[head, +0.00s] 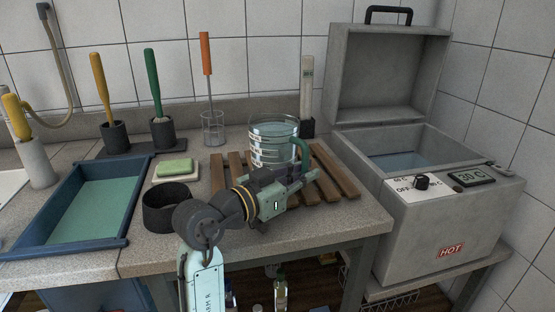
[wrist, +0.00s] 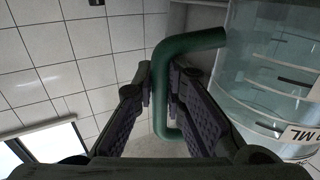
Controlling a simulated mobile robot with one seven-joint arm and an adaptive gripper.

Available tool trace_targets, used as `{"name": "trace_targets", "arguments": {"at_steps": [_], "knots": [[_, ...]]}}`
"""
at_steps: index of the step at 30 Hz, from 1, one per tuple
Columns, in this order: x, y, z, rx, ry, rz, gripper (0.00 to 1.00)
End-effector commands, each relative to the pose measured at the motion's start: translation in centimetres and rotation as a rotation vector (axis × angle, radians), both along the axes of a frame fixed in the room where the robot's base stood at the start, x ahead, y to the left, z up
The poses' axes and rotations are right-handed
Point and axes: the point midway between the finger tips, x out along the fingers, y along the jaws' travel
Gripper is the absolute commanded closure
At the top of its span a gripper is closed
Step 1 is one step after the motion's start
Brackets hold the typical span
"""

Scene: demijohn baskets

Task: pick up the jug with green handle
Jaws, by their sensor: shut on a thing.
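The jug (head: 268,150) is a clear measuring jug with white markings and a green handle (head: 304,150). It stands upright on the wooden slatted rack in the head view, its handle on the right side. In the wrist view the jug's clear wall (wrist: 275,75) fills the right side, and the green handle (wrist: 190,42) loops between my fingers. My gripper (head: 305,178) reaches in from the front and is shut on the lower upright part of the handle. The fingers (wrist: 162,95) lie on both sides of it. The jug's base is partly hidden by my gripper.
The wooden rack (head: 335,178) lies under the jug. A grey water bath (head: 440,235) with its lid open and a HOT label stands at the right. A tall cylinder (head: 307,85) stands behind. A black ring (head: 171,208), soap (head: 175,168) and a blue tray (head: 60,243) are at the left.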

Motion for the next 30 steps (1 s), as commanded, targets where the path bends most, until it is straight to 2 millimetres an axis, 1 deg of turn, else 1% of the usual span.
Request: {"name": "trace_targets", "arguments": {"at_steps": [1, 3, 25, 26, 30], "knots": [[-0.01, -0.01, 0.01, 0.000, 0.000, 0.000, 0.97], [-0.01, -0.01, 0.01, 0.000, 0.000, 0.000, 1.00], [-0.02, -0.01, 0.01, 0.000, 0.000, 0.000, 1.00], [-0.11, 0.02, 0.37, 0.001, -0.011, 0.001, 1.00], [-0.11, 0.01, 0.35, 0.001, -0.011, 0.001, 1.00]]}}
